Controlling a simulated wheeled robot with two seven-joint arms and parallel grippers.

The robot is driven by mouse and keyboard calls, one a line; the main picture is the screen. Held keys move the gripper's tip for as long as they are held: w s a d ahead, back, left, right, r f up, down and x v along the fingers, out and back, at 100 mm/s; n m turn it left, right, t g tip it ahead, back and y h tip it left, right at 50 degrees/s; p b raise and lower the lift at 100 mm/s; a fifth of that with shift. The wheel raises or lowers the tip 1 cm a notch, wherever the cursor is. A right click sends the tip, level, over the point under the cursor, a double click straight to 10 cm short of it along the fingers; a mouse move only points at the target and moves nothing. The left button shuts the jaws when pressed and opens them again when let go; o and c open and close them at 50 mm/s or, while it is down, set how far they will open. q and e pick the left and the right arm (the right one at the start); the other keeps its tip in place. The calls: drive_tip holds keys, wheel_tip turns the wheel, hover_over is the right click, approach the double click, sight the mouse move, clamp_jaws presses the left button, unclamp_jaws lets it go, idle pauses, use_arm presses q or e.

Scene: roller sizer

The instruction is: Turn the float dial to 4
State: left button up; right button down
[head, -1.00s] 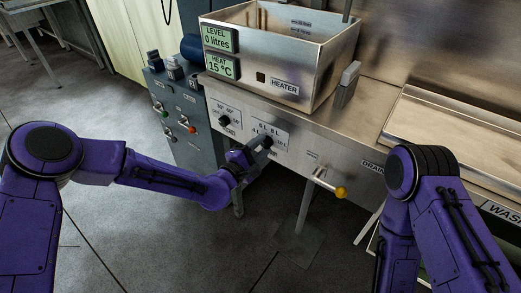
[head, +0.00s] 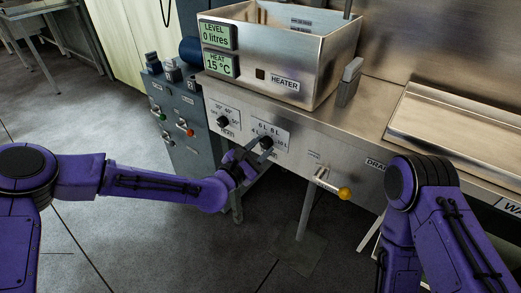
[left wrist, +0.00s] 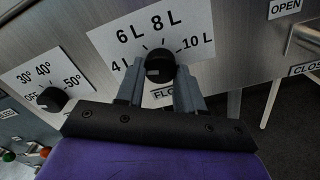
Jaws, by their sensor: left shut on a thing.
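The float dial (left wrist: 158,66) is a round black knob on a white plate marked 4 L, 6 L, 8 L and 10 L. It also shows on the steel front panel in the head view (head: 267,142). My left gripper (head: 257,149) reaches the dial from the left. In the left wrist view its two grey fingers (left wrist: 159,78) stand on either side of the knob, shut on it. Part of the knob and of the FLOAT label is hidden by the gripper. I cannot clearly read where the dial points. My right gripper is out of view.
The heat dial (left wrist: 50,98) sits left of the float dial. The heater tank (head: 285,65) above shows LEVEL 0 litres and HEAT 15 °C. A grey control cabinet (head: 180,118) stands left.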

use_arm(q)
drive_tip(key=shift+s+f, duration=0.1)
idle(0.3)
drive_tip(key=o, duration=1)
drive_tip(key=shift+o, duration=0.2)
drive_tip(key=v, duration=1)
drive_tip(key=shift+s+a, duration=0.15)
drive_tip(key=shift+s, duration=0.1)
